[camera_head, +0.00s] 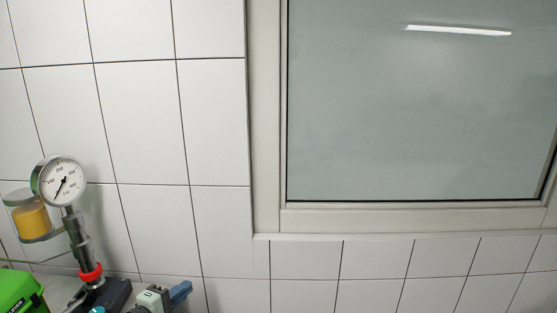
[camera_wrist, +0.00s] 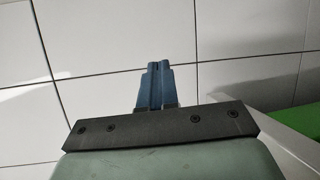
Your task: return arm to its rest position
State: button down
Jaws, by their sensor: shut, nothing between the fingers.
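My gripper (camera_head: 183,289) shows at the bottom edge of the head view, left of centre, with its blue fingers pointing up and to the right. Most of my arm is out of that view. In the wrist view, the two blue fingers of my gripper (camera_wrist: 157,68) are together and hold nothing. They stand out in front of white wall tiles and touch nothing that I can see.
A pump stand with a round pressure gauge (camera_head: 60,182) and a yellow-filled cup (camera_head: 32,221) stands left of my gripper. A green box (camera_head: 20,292) is at the lower left corner. Behind are the tiled wall (camera_head: 142,120) and a framed window (camera_head: 415,120).

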jog(key=w+d+f+m+g+h, duration=0.1)
jog(key=w+d+f+g, duration=0.2)
jog(key=d+f, duration=0.6)
jog(key=w+d+f+g+h, duration=0.1)
jog(key=w+d+f+g, duration=0.15)
jog(key=d+f, duration=0.7)
jog(key=s+d+f+m+g, duration=0.25)
jog(key=d+f, duration=0.25)
jog(key=f, duration=0.4)
jog(key=s+d+f+m+g, duration=0.1)
jog(key=s+d+f+g, duration=0.15)
jog(key=d+f, duration=0.45)
jog(key=s+d+f+m+g+y, duration=0.2)
jog(key=s+d+f+m+g, duration=0.1)
jog(key=s+f, duration=0.4)
jog(key=s+d+f+m+g+y, duration=0.3)
jog(key=s+f, duration=0.5)
jog(key=s, duration=0.3)
jog(key=s+d+f+m+g+y, duration=0.3)
jog(key=s+d+f+m+g, duration=0.1)
jog(key=s+f, duration=0.4)
jog(key=shift+s+d+g, duration=0.5)
jog(key=shift+s+g, duration=0.1)
jog(key=shift+g, duration=0.05)
jog(key=shift+m, duration=0.25)
